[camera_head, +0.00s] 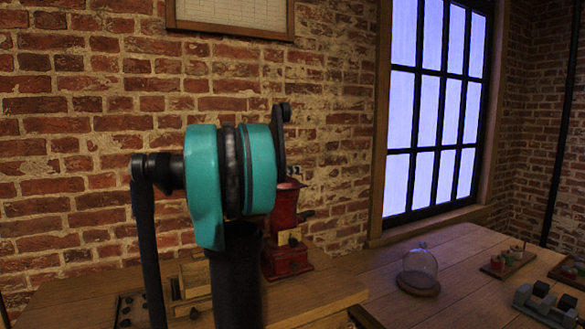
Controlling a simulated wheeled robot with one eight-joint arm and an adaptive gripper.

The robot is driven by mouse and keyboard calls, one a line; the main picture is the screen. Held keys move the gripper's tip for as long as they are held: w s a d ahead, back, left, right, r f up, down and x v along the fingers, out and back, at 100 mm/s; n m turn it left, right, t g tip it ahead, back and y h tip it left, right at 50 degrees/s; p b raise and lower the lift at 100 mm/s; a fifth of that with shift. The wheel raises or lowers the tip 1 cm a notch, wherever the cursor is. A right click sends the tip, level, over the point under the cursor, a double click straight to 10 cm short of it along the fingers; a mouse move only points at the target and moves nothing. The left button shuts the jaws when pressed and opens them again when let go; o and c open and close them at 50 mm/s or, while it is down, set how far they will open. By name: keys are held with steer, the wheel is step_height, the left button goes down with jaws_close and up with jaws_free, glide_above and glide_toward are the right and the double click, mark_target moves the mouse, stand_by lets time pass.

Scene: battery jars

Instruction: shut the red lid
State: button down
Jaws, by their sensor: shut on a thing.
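No red lid shows clearly. A red upright device (287,258) with a stepped base and a pale plate on its front stands on the wooden table, behind my teal and black arm. My arm covers its left side, so I cannot tell whether a lid is part of it. My gripper does not show in this view; only links of my arm stand in front, left of centre.
A glass dome on a round base (418,285) stands on the right part of the wooden table (380,310). Small trays and a grey-green device (545,304) lie farther right. Bare tabletop shows around the dome.

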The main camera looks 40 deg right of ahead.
steer(key=shift+s+f, duration=0.25)
steer(key=shift+f, duration=0.05)
stand_by(0.4)
steer(key=c, duration=1.5)
jaws_free()
steer(key=shift+o, duration=0.2)
steer(key=shift+a, duration=0.1)
steer(key=v, duration=1.2)
steer(key=shift+s, duration=0.1)
